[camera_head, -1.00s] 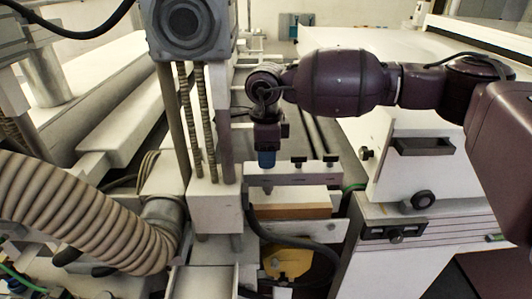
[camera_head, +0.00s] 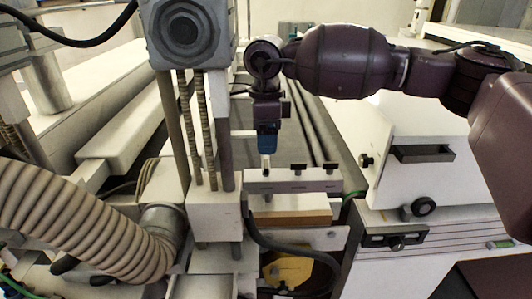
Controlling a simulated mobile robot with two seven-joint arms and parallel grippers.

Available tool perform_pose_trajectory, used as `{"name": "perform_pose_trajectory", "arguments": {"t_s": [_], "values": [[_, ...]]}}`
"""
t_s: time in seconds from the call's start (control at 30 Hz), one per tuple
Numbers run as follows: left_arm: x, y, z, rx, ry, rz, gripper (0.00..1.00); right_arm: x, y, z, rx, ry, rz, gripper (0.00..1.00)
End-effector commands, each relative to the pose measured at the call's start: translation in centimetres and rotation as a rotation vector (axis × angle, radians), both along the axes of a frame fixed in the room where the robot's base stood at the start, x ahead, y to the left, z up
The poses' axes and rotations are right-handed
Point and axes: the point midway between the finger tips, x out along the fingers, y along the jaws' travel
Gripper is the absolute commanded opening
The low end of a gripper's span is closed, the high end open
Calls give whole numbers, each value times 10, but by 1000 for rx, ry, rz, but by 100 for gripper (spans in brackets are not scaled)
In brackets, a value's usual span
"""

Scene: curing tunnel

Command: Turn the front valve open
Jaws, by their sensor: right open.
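My right gripper (camera_head: 266,160) hangs at the end of my dark purple arm, which comes in from the right. It points down, with blue and pale parts at its tip, and no object shows in it. It is open, above and behind a white crossbar (camera_head: 285,188) that carries small black knobs (camera_head: 331,168). I cannot tell which part is the front valve. Round black knobs show on the white machine at the right, one on its upper box (camera_head: 423,206) and one on its front panel (camera_head: 397,243). My left gripper is out of view.
A square-headed column unit (camera_head: 186,35) with vertical rods stands close left of my right gripper. A ribbed tan hose (camera_head: 85,220) fills the lower left. A black hose (camera_head: 290,248) loops below the crossbar. A dark grey bed (camera_head: 305,130) runs back behind the gripper.

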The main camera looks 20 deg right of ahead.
Motion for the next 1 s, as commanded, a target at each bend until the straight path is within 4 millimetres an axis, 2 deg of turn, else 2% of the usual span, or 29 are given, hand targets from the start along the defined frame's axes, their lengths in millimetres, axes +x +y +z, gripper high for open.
{"name": "perform_pose_trajectory", "arguments": {"t_s": [0.1, 0.33, 1.0], "values": [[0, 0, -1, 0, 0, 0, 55, 0, 0, 20, 1, -1, 0, 66], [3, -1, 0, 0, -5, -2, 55, 0, 0, 40, 0, 1, 0, 66], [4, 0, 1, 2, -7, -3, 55, 0, 0, 43, 0, 1, 0, 66]]}}
